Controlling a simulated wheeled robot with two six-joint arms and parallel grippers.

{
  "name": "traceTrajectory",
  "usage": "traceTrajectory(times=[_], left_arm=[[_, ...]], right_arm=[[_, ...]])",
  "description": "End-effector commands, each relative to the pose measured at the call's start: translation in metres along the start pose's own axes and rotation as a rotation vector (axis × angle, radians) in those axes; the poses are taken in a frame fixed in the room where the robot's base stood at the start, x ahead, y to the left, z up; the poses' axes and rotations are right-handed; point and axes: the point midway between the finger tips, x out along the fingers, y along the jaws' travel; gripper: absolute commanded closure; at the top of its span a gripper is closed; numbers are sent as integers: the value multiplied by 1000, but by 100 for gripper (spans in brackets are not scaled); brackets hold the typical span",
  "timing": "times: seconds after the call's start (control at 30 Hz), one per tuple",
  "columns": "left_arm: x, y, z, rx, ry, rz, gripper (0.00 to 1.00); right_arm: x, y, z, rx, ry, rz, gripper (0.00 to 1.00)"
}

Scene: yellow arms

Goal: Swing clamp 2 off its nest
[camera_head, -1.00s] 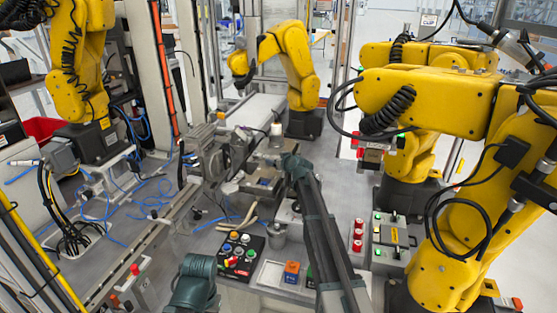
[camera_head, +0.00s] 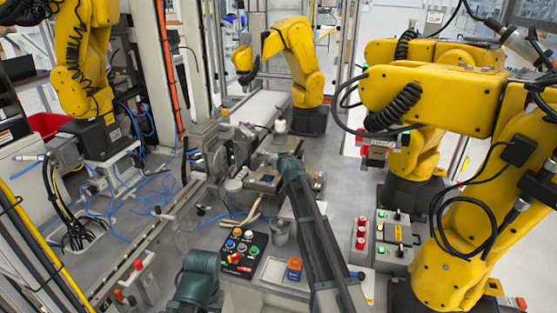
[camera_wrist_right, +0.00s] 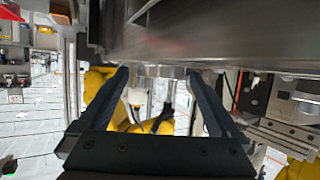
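A metal fixture (camera_head: 264,181) with small brackets stands on the bench just left of my right arm's far end. I cannot tell clamp 2 or its nest apart among these parts, and my arm hides some of them. My right gripper (camera_wrist_right: 166,76) is open in the right wrist view, its two dark fingers wide apart. Nothing is clearly held between them. A large grey metal surface (camera_wrist_right: 210,32) lies close above the fingers in that view. In the head view the right gripper's fingers cannot be made out. Only a dark link of my left arm shows at the bottom.
A black button panel (camera_head: 243,250), a grey cup (camera_head: 279,232) and an orange and blue box (camera_head: 293,268) stand on the near bench. Red buttons (camera_head: 361,234) and a grey control box (camera_head: 394,240) are to the right. A large yellow robot arm (camera_head: 440,98) overhangs the right side.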

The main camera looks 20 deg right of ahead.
Motion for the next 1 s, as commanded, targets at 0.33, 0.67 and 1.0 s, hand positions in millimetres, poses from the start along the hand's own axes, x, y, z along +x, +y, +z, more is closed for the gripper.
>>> traceTrajectory(times=[0.33, 0.67, 1.0], left_arm=[[-2, 0, 0, 0, 0, 0, 52], [-20, -2, 1, 0, 0, 0, 52], [-48, -5, 3, 0, 0, 0, 52]], right_arm=[[-4, 0, -1, 1, 2, 0, 0], [-47, 0, -3, 2, 2, 0, 0], [-121, 0, -2, 0, 1, 1, 0]])
